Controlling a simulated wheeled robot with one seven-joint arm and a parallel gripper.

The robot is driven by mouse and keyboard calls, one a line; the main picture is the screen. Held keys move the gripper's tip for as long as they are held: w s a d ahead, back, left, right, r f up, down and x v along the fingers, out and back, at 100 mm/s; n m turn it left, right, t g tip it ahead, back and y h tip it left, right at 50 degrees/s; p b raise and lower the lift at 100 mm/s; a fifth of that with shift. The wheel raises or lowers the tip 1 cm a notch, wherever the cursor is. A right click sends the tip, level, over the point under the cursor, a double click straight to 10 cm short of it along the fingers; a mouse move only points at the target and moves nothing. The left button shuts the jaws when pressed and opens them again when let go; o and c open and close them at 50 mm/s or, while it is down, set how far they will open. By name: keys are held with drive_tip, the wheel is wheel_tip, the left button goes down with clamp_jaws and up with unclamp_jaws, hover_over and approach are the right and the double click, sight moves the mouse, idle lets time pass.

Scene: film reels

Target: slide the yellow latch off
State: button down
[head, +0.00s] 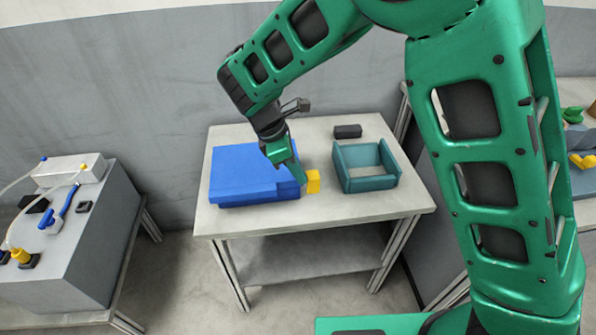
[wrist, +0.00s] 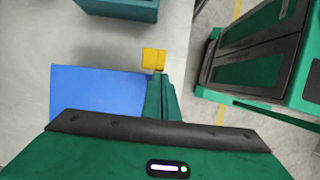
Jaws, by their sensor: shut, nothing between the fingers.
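The yellow latch (head: 313,181) is a small block at the right side of the blue box (head: 240,172) on the table. My gripper (head: 298,181) is shut and empty, its fingertips low beside the latch on its left, over the box's right end. In the wrist view the yellow latch (wrist: 154,59) sits just beyond the shut fingers (wrist: 160,84), with the blue box (wrist: 95,90) to the left. I cannot tell whether the fingers touch the latch. The side of the latch facing the box is partly hidden.
A teal open tray (head: 366,178) stands right of the latch, with a gap of bare table between. A small dark block (head: 347,131) lies behind it. The table's front edge (head: 320,226) is close. A grey cabinet (head: 75,240) with tubes and fittings stands at the left.

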drive_tip(key=a+r, duration=0.8)
drive_tip(key=r, duration=0.1)
drive_tip(key=s+d+r+m+g+y, duration=0.15)
drive_tip(key=d+m, duration=0.25)
drive_tip(key=d, duration=0.6)
drive_tip(key=d+r+m, duration=0.3)
drive_tip(key=d, duration=0.8)
drive_tip(key=s+d+r+m+y, duration=0.15)
drive_tip(key=d+m, duration=0.25)
drive_tip(key=d, duration=0.6)
drive_tip(key=s+d+m, duration=0.7)
drive_tip(key=s+d, duration=0.2)
drive_tip(key=d, duration=0.2)
drive_tip(key=s+d+f+m, duration=0.1)
drive_tip(key=s+d+m, duration=0.1)
drive_tip(key=s, duration=0.4)
drive_tip(key=s+d+f+m+y, duration=0.1)
drive_tip(key=s+d+f+m, duration=0.1)
drive_tip(key=s+m, duration=0.3)
drive_tip(key=s+d+t, duration=0.1)
drive_tip(key=s, duration=0.1)
drive_tip(key=shift+s+d+m+y, duration=0.15)
drive_tip(key=shift+s+m+y, duration=0.15)
